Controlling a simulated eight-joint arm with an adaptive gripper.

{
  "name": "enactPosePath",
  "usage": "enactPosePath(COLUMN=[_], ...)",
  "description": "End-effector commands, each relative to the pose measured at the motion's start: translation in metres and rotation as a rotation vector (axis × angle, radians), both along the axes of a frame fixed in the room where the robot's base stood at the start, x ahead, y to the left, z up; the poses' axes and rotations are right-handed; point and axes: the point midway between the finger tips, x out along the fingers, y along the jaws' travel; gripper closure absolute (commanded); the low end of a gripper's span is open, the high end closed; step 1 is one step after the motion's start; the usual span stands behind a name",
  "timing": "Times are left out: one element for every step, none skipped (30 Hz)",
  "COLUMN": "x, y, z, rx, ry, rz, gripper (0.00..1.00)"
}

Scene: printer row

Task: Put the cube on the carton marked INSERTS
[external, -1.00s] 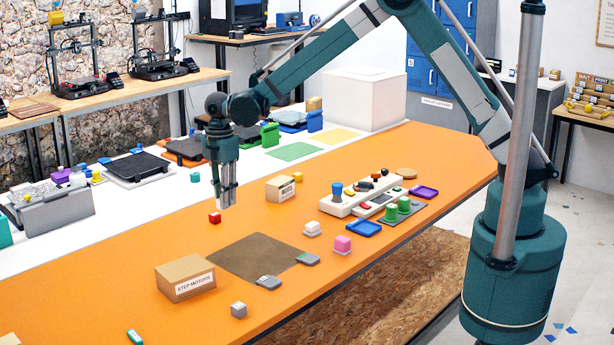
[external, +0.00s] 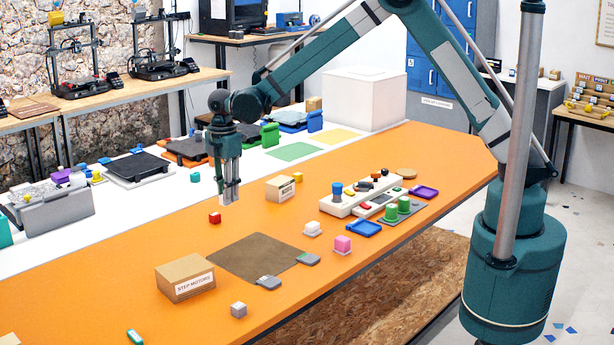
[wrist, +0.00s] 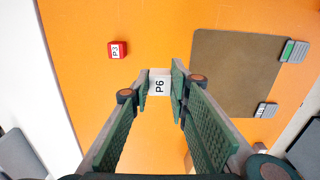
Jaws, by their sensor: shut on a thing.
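My gripper (external: 230,198) hangs above the orange table, its fingers pointing down. In the wrist view my gripper (wrist: 160,85) is shut on a whitish cube (wrist: 159,86) marked P6. In the external view the cube is mostly hidden by the fingers. A small tan carton (external: 280,189) with a white label stands on the table to the right of my gripper; its lettering is too small to read. A larger tan carton (external: 184,279) nearer the front is marked STEP MOTORS.
A red cube (external: 215,217), marked P3 in the wrist view (wrist: 117,50), lies below my gripper. A brown mat (external: 250,254) lies in front. A grey cube (external: 238,310), a pink block (external: 343,243) and a pale control box (external: 361,195) stand around. Orange table between red cube and small carton is clear.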

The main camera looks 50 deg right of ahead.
Motion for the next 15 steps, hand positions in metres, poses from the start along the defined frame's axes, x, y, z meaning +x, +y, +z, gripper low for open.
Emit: enactPosePath(x=[0.004,0.006,0.010,0.012,0.015,0.019,0.022,0.025,0.029,0.031,0.034,0.037,0.040,0.042,0.045], y=[-0.010,-0.015,-0.023,-0.030,-0.038,-0.047,-0.055,-0.064,-0.075,-0.084,-0.093,-0.104,-0.114,-0.122,-0.134], z=[0.003,0.004,0.006,0.008,0.010,0.012,0.014,0.015,0.018,0.020,0.022,0.024,0.026,0.028,0.031], rx=[0.000,0.000,0.000,0.000,0.000,0.000,0.000,0.000,0.000,0.000,0.000,0.000,0.000,0.000,0.000], ry=[0.000,0.000,0.000,0.000,0.000,0.000,0.000,0.000,-0.001,-0.001,-0.001,-0.001,-0.001,-0.001,-0.001], rz=[-0.005,-0.006,-0.007,-0.008,-0.010,-0.011,-0.012,-0.014,-0.016,-0.017,-0.018,-0.020,-0.022,-0.022,-0.024], gripper=[0.87,0.87,0.87,0.87,0.87,0.87,0.87,0.87,0.87,0.87,0.87,0.87,0.87,0.87,0.87])
